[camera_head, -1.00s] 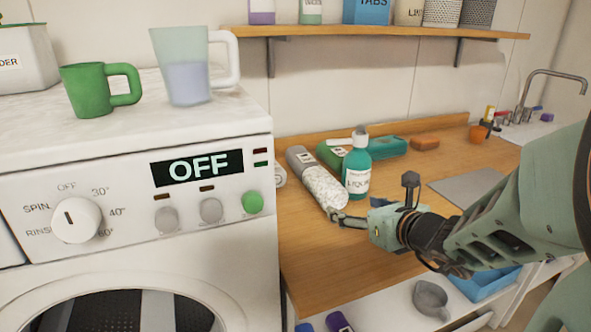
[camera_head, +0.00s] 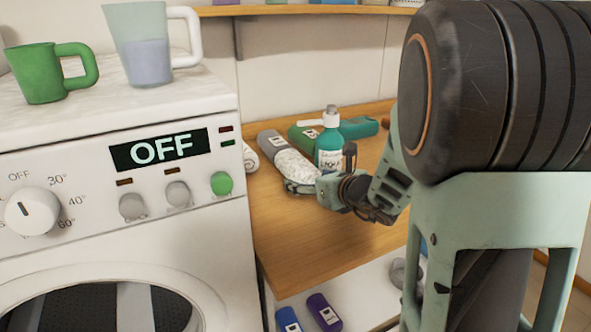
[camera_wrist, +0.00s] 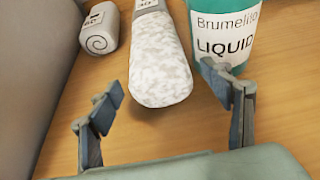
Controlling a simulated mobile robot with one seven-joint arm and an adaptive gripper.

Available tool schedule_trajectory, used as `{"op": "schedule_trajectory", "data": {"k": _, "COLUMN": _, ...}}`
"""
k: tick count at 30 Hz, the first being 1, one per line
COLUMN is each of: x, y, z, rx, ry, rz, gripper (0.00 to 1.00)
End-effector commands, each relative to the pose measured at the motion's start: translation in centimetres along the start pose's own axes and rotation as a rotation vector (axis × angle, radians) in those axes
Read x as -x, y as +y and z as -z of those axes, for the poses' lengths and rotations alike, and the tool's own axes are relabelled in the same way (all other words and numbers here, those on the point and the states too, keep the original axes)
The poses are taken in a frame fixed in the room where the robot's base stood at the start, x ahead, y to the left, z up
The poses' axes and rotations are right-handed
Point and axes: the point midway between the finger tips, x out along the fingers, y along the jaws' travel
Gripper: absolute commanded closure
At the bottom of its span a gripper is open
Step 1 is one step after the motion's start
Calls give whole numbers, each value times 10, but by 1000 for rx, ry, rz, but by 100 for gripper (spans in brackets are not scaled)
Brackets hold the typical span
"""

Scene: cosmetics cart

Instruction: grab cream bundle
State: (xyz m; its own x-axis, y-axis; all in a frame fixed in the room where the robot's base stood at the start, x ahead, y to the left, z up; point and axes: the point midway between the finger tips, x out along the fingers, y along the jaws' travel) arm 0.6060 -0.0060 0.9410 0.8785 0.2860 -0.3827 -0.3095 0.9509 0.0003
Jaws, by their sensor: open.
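A long bundle with a pale, speckled off-white near part (camera_head: 288,163) and a grey far end lies on the wooden counter. In the wrist view its rounded near end (camera_wrist: 160,65) points at me. A smaller pale roll with a spiral end (camera_wrist: 100,28) lies left of it, beside the washing machine; it also shows in the head view (camera_head: 250,157). I cannot tell for sure which is the cream bundle. My gripper (camera_wrist: 165,85) is open and empty, its fingers apart either side of the long bundle's near end. In the head view my gripper (camera_head: 303,187) is at that end.
A teal liquid bottle (camera_head: 329,145) stands close to the right of the long bundle, near my right finger. Green packs (camera_head: 357,128) lie behind. The washing machine (camera_head: 100,180) borders the counter's left. Bare counter (camera_head: 300,235) lies in front.

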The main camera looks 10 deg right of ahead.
Motion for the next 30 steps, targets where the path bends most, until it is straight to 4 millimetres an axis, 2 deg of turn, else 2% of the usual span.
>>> {"op": "schedule_trajectory", "data": {"k": 3, "x": 0, "y": 0, "z": 0, "rx": 0, "ry": 0, "rz": 0, "gripper": 28}}
{"op": "schedule_trajectory", "data": {"k": 18, "x": 1, "y": 0, "z": -1, "rx": 0, "ry": -2, "rz": 0, "gripper": 82}}
{"op": "schedule_trajectory", "data": {"k": 25, "x": 1, "y": 0, "z": -2, "rx": 0, "ry": -2, "rz": 0, "gripper": 82}}
{"op": "schedule_trajectory", "data": {"k": 30, "x": 4, "y": -2, "z": -10, "rx": 1, "ry": -2, "rz": 0, "gripper": 82}}
